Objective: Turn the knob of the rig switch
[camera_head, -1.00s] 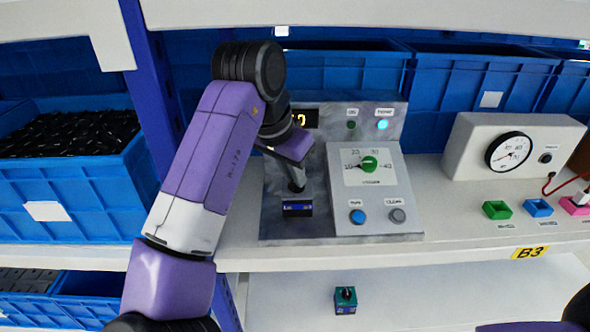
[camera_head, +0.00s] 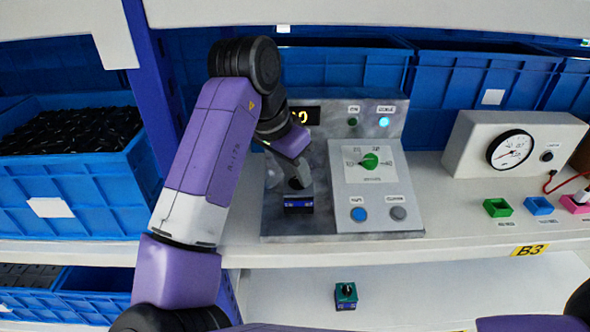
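The rig (camera_head: 285,225) is a grey metal panel on the white shelf. Its switch has a green knob (camera_head: 370,161) on a white dial plate with scale marks, right of my arm. My gripper (camera_head: 299,187) is at the left part of the rig, left of and below the knob and apart from it. A small dark-blue block (camera_head: 299,204) shows right at its tip. The fingers are too small and hidden to tell whether they are open or shut on the block.
Blue and grey buttons (camera_head: 358,214) sit below the knob. A small green-topped block (camera_head: 346,296) lies on the lower shelf. Blue crates line the back.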

